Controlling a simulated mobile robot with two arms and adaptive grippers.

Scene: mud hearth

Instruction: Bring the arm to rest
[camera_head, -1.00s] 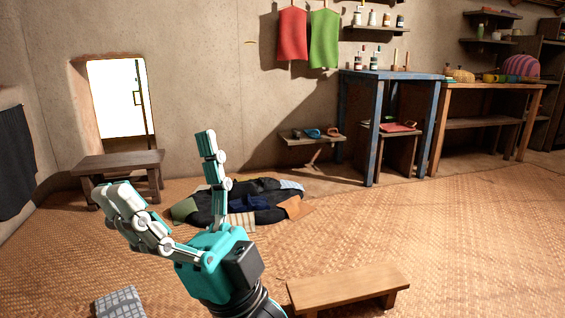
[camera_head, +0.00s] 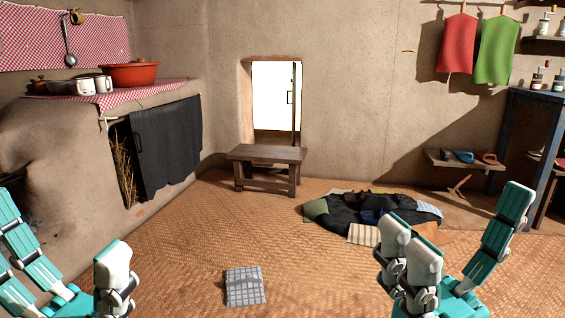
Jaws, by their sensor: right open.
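My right gripper (camera_head: 460,222) is at the lower right of the head view, its teal and white fingers pointing up and spread wide. Nothing is between them. It shows in front of the dark heap of cloth on the floor and touches nothing that I can see. My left gripper (camera_head: 60,232) is at the lower left corner, partly cut off by the frame edge. Its fingers stand apart with nothing visible between them. Most of both arms is out of view.
A mud hearth (camera_head: 60,150) with a red pot (camera_head: 129,75) stands at the left. A dark wooden bench (camera_head: 266,154) stands by the bright opening. A cloth heap (camera_head: 345,207) and a grey checked cloth (camera_head: 245,286) lie on the matted floor.

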